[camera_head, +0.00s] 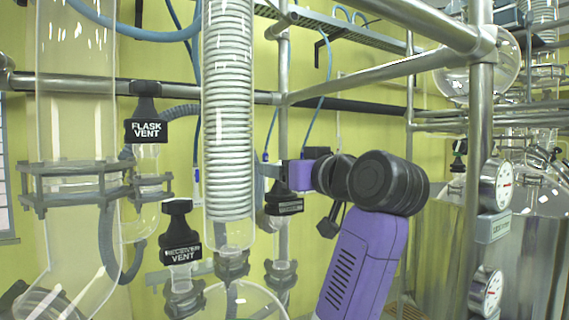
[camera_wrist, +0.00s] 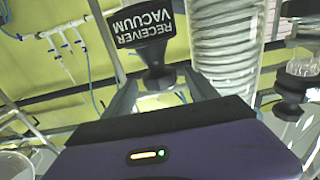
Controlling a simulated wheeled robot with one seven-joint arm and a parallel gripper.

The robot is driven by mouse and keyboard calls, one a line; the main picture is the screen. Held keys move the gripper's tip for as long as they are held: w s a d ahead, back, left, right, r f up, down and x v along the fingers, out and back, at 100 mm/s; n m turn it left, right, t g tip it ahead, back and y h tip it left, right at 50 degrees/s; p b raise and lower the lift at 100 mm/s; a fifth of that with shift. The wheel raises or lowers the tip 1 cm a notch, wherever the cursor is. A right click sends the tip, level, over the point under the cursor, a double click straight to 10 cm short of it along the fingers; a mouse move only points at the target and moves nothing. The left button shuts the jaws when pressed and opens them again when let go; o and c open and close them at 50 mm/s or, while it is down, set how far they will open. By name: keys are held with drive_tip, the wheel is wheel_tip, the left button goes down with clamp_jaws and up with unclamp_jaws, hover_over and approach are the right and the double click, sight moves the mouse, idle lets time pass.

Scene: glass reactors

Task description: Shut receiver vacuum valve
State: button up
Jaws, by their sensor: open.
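The receiver vacuum valve is a black handle with a white-lettered label; in the wrist view its label (camera_wrist: 143,29) reads RECEIVER VACUUM and appears tilted. In the head view the valve (camera_head: 285,206) stands right of the coiled glass condenser, its label too small to read. My gripper (camera_wrist: 160,78) is open, with one finger on each side of the narrower black part of the handle. Whether the fingers touch it cannot be told. In the head view my gripper (camera_head: 272,171) is at the top of the valve, which it partly hides.
The glass coil condenser (camera_head: 228,110) stands just left of the valve. The receiver vent valve (camera_head: 180,240) and flask vent valve (camera_head: 147,125) are further left. A steel frame post (camera_head: 480,150) with gauges (camera_head: 497,185) stands right of my arm. A horizontal rail (camera_head: 340,103) runs behind.

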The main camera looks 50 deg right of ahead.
drive_tip(key=shift+w+d, duration=0.1)
drive_tip(key=shift+w, duration=0.3)
drive_tip(key=c, duration=1.4)
drive_tip(key=shift+m+h, duration=0.3)
drive_tip(key=shift+h, duration=0.1)
drive_tip(key=m+g+h, duration=0.1)
drive_tip(key=h, duration=0.1)
drive_tip(key=m+g+h, duration=0.1)
drive_tip(key=m+h, duration=0.1)
drive_tip(key=shift+w+a+g+h, duration=0.15)
drive_tip(key=shift+a+g+h, duration=0.15)
drive_tip(key=shift+a, duration=0.05)
drive_tip(key=shift+w+a+m+g+h, duration=0.1)
drive_tip(key=shift+w+m+g+h, duration=0.05)
drive_tip(key=shift+m+g+h, duration=1.9)
drive_tip(key=shift+r+g+h, duration=0.1)
drive_tip(key=shift+g+h, duration=0.15)
drive_tip(key=shift+g, duration=0.1)
